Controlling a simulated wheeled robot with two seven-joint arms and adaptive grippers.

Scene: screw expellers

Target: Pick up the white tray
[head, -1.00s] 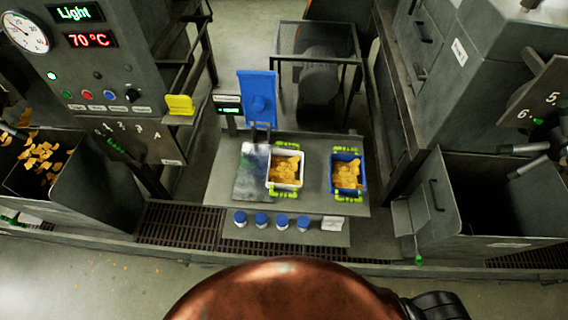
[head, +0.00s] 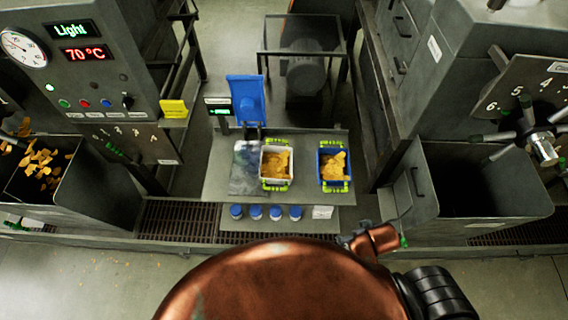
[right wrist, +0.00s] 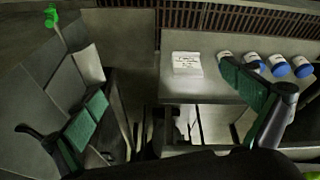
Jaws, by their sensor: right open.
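The white tray (head: 263,165) stands upright on the grey table, filled with yellow pieces, with bright green handles at its far and near ends. My right gripper (right wrist: 170,110) is open and empty in the right wrist view, its green-padded fingers wide apart above the table area. The white tray cannot be made out in the right wrist view. In the head view, part of my right arm shows near the table's front right, but its fingers are not clear. My left gripper is not in view.
A blue tray (head: 321,170) of yellow pieces stands right of the white one. Several blue-capped jars (head: 256,212) and a white block (head: 323,212) sit on the lower front ledge. A blue upright panel (head: 246,100) stands behind. Grey bins (head: 425,185) flank the table.

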